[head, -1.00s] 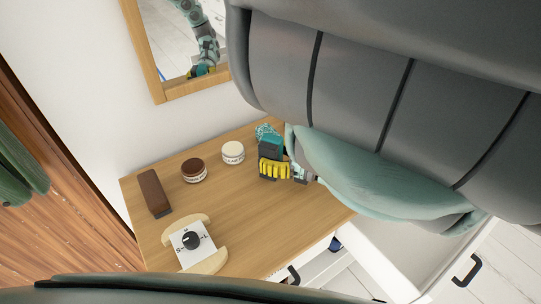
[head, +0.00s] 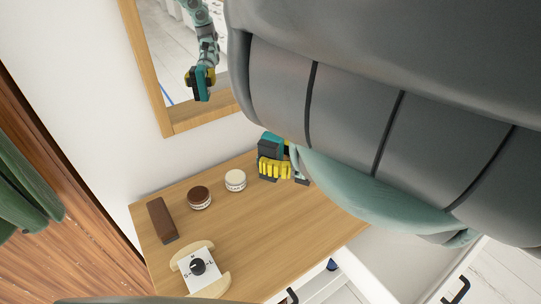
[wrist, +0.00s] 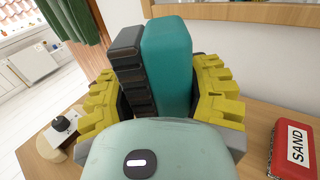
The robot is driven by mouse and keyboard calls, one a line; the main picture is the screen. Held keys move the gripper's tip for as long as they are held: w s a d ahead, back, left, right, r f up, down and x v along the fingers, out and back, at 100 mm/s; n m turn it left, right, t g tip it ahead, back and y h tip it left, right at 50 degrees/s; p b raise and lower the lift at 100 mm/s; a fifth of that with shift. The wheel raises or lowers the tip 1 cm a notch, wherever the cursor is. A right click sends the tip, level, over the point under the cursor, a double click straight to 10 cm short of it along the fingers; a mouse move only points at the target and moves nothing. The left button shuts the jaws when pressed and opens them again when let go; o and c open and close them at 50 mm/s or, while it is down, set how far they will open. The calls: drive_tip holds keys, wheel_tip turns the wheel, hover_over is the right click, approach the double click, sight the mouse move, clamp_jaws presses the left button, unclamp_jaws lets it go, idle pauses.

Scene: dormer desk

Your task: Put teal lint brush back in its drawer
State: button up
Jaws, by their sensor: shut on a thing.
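My gripper (head: 274,168) has yellow fingers and is shut on the teal lint brush (head: 269,142). In the wrist view the brush stands between the fingers, with its teal body (wrist: 167,65) on the right and a dark ridged side (wrist: 131,70) on the left. Its lower end is hidden by my gripper. The brush is held above the back of the wooden desk top (head: 270,225). A white drawer (head: 395,262) stands pulled out at the lower right, partly hidden by my arm. The part of it that shows looks empty.
On the desk are a brown block (head: 161,220), a brown-lidded jar (head: 199,197), a white-lidded jar (head: 235,180) and a dial on a stand (head: 197,267). A mirror (head: 172,119) hangs behind.

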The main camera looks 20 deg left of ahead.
wheel_tip(320, 180, up, 17)
drive_tip(key=p, duration=1.5)
drive_tip(key=shift+r, duration=0.1)
drive_tip(key=a+f, duration=0.1)
drive_tip(key=a, duration=0.1)
drive_tip(key=a+f+n+g, duration=0.1)
drive_tip(key=a+f, duration=0.1)
drive_tip(key=s+a+f+g, duration=0.1)
drive_tip(key=a, duration=0.1)
drive_tip(key=shift+f+n, duration=0.3)
drive_tip(key=shift+f, duration=0.1)
drive_tip(key=shift+w+a+f+g, duration=0.15)
drive_tip(key=shift+a+g, duration=0.25)
drive_tip(key=shift+a, duration=0.65)
drive_tip(key=shift+w+a, duration=0.2)
drive_tip(key=shift+a, duration=0.3)
drive_tip(key=shift+w+a, duration=0.15)
drive_tip(key=shift+a, duration=0.35)
drive_tip(key=shift+a+t, duration=0.25)
drive_tip(key=shift+t, duration=0.05)
